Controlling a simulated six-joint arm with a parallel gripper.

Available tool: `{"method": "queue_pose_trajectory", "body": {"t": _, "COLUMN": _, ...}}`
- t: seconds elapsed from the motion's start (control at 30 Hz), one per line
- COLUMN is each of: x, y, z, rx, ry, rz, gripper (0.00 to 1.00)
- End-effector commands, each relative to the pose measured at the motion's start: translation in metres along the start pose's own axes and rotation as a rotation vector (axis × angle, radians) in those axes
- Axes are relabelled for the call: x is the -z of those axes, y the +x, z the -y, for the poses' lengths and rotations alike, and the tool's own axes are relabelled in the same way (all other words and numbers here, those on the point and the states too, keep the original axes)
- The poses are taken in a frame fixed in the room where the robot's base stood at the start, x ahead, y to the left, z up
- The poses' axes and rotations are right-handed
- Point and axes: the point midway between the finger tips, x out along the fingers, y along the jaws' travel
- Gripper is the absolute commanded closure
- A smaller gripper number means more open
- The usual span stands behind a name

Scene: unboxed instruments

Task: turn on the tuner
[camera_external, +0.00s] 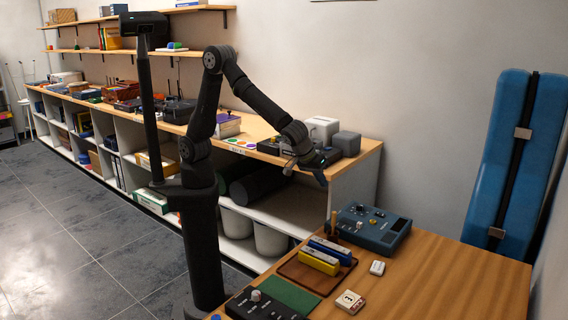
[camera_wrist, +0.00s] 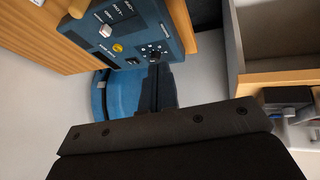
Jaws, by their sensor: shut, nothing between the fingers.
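A blue box-shaped device (camera_external: 375,228) stands on the wooden table near its back edge. In the wrist view the blue device (camera_wrist: 88,12) shows a light lever or switch (camera_wrist: 105,31), a yellow round button (camera_wrist: 118,48), dark label plates and a small dark dial. My gripper (camera_external: 322,182) is in the air above and to the left of it, apart from it. In the wrist view my shut, empty fingers (camera_wrist: 157,78) point toward its dial end.
A yellow and a blue harmonica-like block (camera_external: 322,258) lie on a brown tray left of the device. A dark control box (camera_external: 262,306) and white blocks (camera_external: 350,301) are nearer the front. A long shelf (camera_external: 240,135) runs behind my arm. A blue case (camera_external: 505,150) leans at right.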

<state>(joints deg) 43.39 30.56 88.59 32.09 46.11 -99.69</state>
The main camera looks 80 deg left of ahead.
Motion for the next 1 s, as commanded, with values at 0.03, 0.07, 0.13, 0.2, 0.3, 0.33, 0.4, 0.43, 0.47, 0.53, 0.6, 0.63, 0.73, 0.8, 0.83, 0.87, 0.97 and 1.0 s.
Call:
{"method": "queue_pose_trajectory", "body": {"t": 0.03, "x": -0.018, "y": 0.0, "z": -0.011, "rx": -0.02, "ry": 0.065, "rz": -0.033, "gripper": 1.0}}
{"method": "queue_pose_trajectory", "body": {"t": 0.07, "x": -0.027, "y": 0.0, "z": -0.018, "rx": -0.035, "ry": 0.1, "rz": -0.056, "gripper": 1.0}}
{"method": "queue_pose_trajectory", "body": {"t": 0.13, "x": -0.049, "y": -0.003, "z": -0.033, "rx": -0.074, "ry": 0.182, "rz": -0.107, "gripper": 1.0}}
{"method": "queue_pose_trajectory", "body": {"t": 0.2, "x": -0.073, "y": -0.006, "z": -0.048, "rx": -0.119, "ry": 0.263, "rz": -0.155, "gripper": 1.0}}
{"method": "queue_pose_trajectory", "body": {"t": 0.3, "x": -0.11, "y": -0.014, "z": -0.07, "rx": -0.195, "ry": 0.378, "rz": -0.221, "gripper": 1.0}}
{"method": "queue_pose_trajectory", "body": {"t": 0.33, "x": -0.122, "y": -0.017, "z": -0.076, "rx": -0.219, "ry": 0.413, "rz": -0.239, "gripper": 1.0}}
{"method": "queue_pose_trajectory", "body": {"t": 0.4, "x": -0.152, "y": -0.024, "z": -0.09, "rx": -0.282, "ry": 0.493, "rz": -0.28, "gripper": 1.0}}
{"method": "queue_pose_trajectory", "body": {"t": 0.43, "x": -0.166, "y": -0.028, "z": -0.095, "rx": -0.309, "ry": 0.528, "rz": -0.296, "gripper": 1.0}}
{"method": "queue_pose_trajectory", "body": {"t": 0.47, "x": -0.18, "y": -0.032, "z": -0.1, "rx": -0.339, "ry": 0.561, "rz": -0.311, "gripper": 1.0}}
{"method": "queue_pose_trajectory", "body": {"t": 0.53, "x": -0.215, "y": -0.042, "z": -0.111, "rx": -0.41, "ry": 0.643, "rz": -0.345, "gripper": 1.0}}
{"method": "queue_pose_trajectory", "body": {"t": 0.6, "x": -0.251, "y": -0.054, "z": -0.12, "rx": -0.486, "ry": 0.721, "rz": -0.375, "gripper": 1.0}}
{"method": "queue_pose_trajectory", "body": {"t": 0.63, "x": -0.267, "y": -0.059, "z": -0.123, "rx": -0.519, "ry": 0.754, "rz": -0.386, "gripper": 1.0}}
{"method": "queue_pose_trajectory", "body": {"t": 0.73, "x": -0.32, "y": -0.078, "z": -0.129, "rx": -0.628, "ry": 0.859, "rz": -0.416, "gripper": 1.0}}
{"method": "queue_pose_trajectory", "body": {"t": 0.8, "x": -0.354, "y": -0.089, "z": -0.129, "rx": -0.697, "ry": 0.923, "rz": -0.431, "gripper": 1.0}}
{"method": "queue_pose_trajectory", "body": {"t": 0.83, "x": -0.367, "y": -0.094, "z": -0.129, "rx": -0.725, "ry": 0.946, "rz": -0.436, "gripper": 1.0}}
{"method": "queue_pose_trajectory", "body": {"t": 0.87, "x": -0.379, "y": -0.099, "z": -0.129, "rx": -0.75, "ry": 0.968, "rz": -0.441, "gripper": 1.0}}
{"method": "queue_pose_trajectory", "body": {"t": 0.97, "x": -0.411, "y": -0.111, "z": -0.126, "rx": -0.818, "ry": 1.027, "rz": -0.451, "gripper": 1.0}}
{"method": "queue_pose_trajectory", "body": {"t": 1.0, "x": -0.42, "y": -0.114, "z": -0.125, "rx": -0.839, "ry": 1.043, "rz": -0.454, "gripper": 1.0}}
